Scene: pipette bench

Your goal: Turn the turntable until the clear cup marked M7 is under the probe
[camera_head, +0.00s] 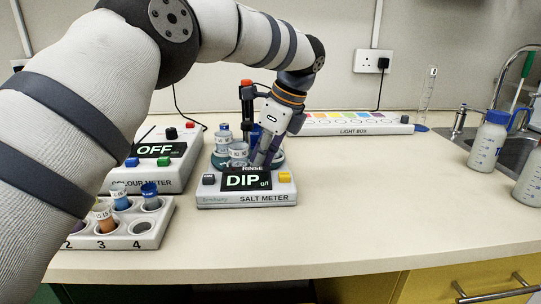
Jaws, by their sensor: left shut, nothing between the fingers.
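The salt meter (248,199) stands mid-bench, its screen reading "RINSE" and "DIP". The turntable (219,160) sits behind that screen and carries several small cups. One clear cup (238,150) with a pale band stands at its front, and another cup (222,133) with a blue top stands at its back left. I cannot read M7 on any of them. The red-topped probe post (246,97) rises behind the cups; the probe's tip is hidden. My left gripper (262,160) is shut and empty, pointing down at the turntable's right side; I cannot tell whether it touches. My right gripper is not in view.
The colour meter (150,165), reading "OFF", and a numbered rack (120,236) with cups stand at left. The light box (345,125) lies behind. A measuring cylinder (427,95), bottles (489,143) and a sink (460,137) are at right. The bench's middle right is clear.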

